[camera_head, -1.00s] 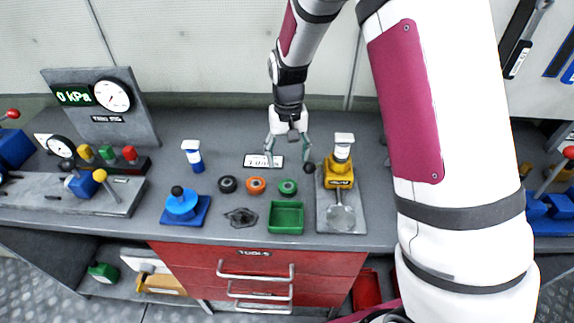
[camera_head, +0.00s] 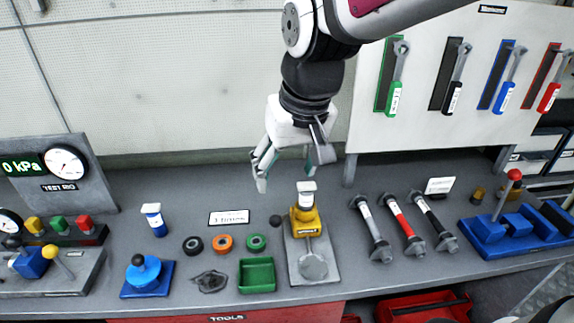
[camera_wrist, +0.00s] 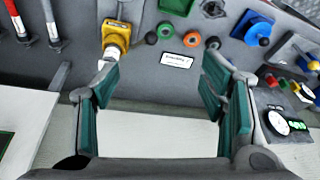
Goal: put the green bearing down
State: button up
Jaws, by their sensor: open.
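The green bearing (camera_head: 257,243) is a small ring lying flat on the grey bench, at the right end of a row with an orange ring (camera_head: 225,243) and a black ring (camera_head: 193,245). It also shows in the wrist view (camera_wrist: 165,30), beyond the fingertips. My gripper (camera_head: 290,175) is open and empty, raised above the bench behind the yellow device. In the wrist view its two green-padded fingers (camera_wrist: 158,85) stand wide apart with nothing between them.
A green tray (camera_head: 245,275) sits in front of the green bearing. The yellow device (camera_head: 306,222) on its grey plate stands just right of it. A white label (camera_head: 229,217) lies behind the rings. Several rods (camera_head: 402,228) lie further right.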

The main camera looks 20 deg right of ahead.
jog(key=s+d+r+t, duration=0.1)
jog(key=s+r, duration=0.1)
jog(key=s, duration=0.8)
jog(key=shift+s+r+t, duration=0.15)
jog(key=shift+r+t, duration=0.25)
jog(key=shift+o, duration=0.5)
jog(key=shift+s, duration=0.25)
jog(key=m+g+b, duration=0.2)
jog(key=m+g, duration=0.3)
jog(key=m, duration=0.9)
send_over(255, 241)
notch_tip(255, 241, down, 23)
notch_tip(255, 241, down, 8)
jog(key=shift+w+r, duration=0.1)
jog(key=shift+r, duration=0.15)
jog(key=shift+f, duration=2.8)
jog(key=c, duration=1.4)
